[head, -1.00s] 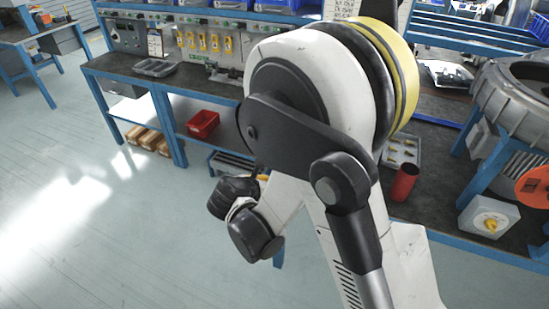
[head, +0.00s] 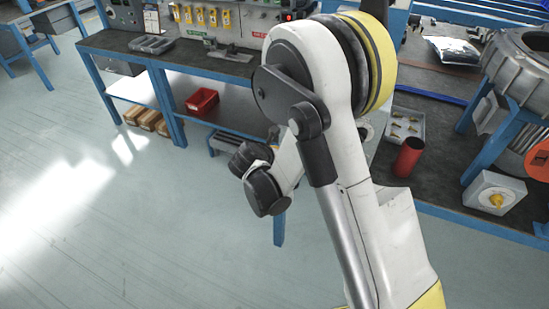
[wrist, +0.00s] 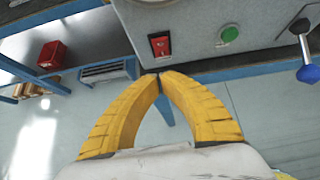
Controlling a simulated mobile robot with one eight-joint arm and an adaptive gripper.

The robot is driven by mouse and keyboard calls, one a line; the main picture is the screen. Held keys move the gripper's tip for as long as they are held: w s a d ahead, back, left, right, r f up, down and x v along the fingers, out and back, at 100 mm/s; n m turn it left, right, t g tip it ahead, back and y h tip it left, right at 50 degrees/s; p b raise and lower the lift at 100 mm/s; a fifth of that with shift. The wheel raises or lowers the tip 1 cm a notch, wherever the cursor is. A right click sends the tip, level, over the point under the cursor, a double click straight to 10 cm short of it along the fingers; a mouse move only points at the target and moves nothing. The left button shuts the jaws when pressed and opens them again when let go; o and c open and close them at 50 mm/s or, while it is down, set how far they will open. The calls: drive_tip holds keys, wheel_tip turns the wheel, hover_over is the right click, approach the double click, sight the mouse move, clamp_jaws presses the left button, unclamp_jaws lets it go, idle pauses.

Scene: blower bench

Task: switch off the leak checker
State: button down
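In the wrist view, a light grey housing (wrist: 195,48), which I take to be the leak checker, fills the top middle. On its face are a red rocker switch (wrist: 160,44) in a dark frame and a round green button or lamp (wrist: 229,34) to the right. I cannot tell which way the switch is set. My gripper (wrist: 160,75) has two yellow fingers that meet at their tips, with nothing seen between them. In the picture the tips are just below the red switch; whether they touch the housing is unclear. My arm hides the leak checker in the head view.
A blue-handled lever (wrist: 307,72) projects at the right of the wrist view. In the head view, a red bin (head: 202,101) is on the lower shelf, and a red cylinder (head: 408,157) and a grey box with a yellow knob (head: 495,194) are on the right bench. The floor at left is clear.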

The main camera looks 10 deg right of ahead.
drive_tip(key=w+d, duration=0.2)
drive_tip(key=w, duration=0.1)
drive_tip(key=shift+d+r+b, duration=0.15)
drive_tip(key=shift+r+b, duration=0.2)
drive_tip(key=shift+b, duration=0.05)
drive_tip(key=shift+w+d+r+g+y+p, duration=0.25)
drive_tip(key=shift+w+g+y+p, duration=0.15)
drive_tip(key=shift+g+y+p, duration=0.6)
drive_tip(key=shift+r+h+p, duration=0.1)
drive_tip(key=shift+h+p, duration=0.2)
drive_tip(key=shift+r+p, duration=0.35)
drive_tip(key=shift+r, duration=0.3)
